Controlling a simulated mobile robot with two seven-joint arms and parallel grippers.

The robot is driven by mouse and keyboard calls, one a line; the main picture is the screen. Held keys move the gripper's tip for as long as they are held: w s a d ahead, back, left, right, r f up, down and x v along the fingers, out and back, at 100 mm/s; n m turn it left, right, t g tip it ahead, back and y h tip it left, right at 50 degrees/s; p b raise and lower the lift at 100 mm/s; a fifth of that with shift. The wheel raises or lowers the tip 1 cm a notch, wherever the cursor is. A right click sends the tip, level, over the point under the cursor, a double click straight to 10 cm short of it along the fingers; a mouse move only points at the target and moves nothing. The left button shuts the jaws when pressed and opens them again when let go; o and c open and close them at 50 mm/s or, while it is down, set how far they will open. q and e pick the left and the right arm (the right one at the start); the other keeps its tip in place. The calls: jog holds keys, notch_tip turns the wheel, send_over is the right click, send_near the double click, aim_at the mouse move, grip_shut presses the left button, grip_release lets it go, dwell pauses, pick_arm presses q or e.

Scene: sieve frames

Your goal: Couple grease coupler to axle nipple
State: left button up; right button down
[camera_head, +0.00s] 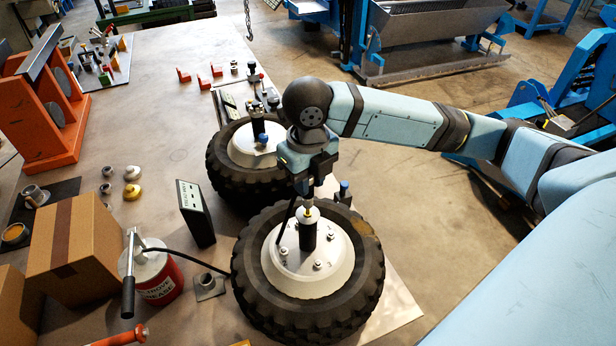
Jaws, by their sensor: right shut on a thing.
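My right gripper (310,188) points down over the front wheel (252,287), which lies flat with its pale hub (335,270) facing up. The gripper is shut on the grease coupler (308,203), a small metal piece largely hidden by the fingers. The coupler is right above or at the top of the dark axle post (308,238) at the hub's centre. The axle nipple is hidden there, and I cannot tell whether the two touch. A black hose runs from the red and white grease pump (160,283) toward the wheel. My left gripper is not in view.
A second wheel (222,170) lies behind the front one, close to my right arm. A dark panel (196,213) stands left of the wheels. Cardboard boxes (75,250) and an orange press (45,110) are at the left. The table's back middle is fairly clear.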

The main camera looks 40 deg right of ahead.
jog(key=shift+f, duration=0.2)
jog(key=shift+f, duration=0.25)
jog(key=shift+f+b, duration=0.35)
jog(key=shift+f, duration=0.15)
jog(key=c, duration=1)
grip_release()
jog(key=shift+o, duration=0.8)
notch_tip(320, 180, up, 12)
jog(key=shift+r+b, duration=0.15)
jog(key=shift+b, duration=0.15)
jog(key=shift+r, duration=0.75)
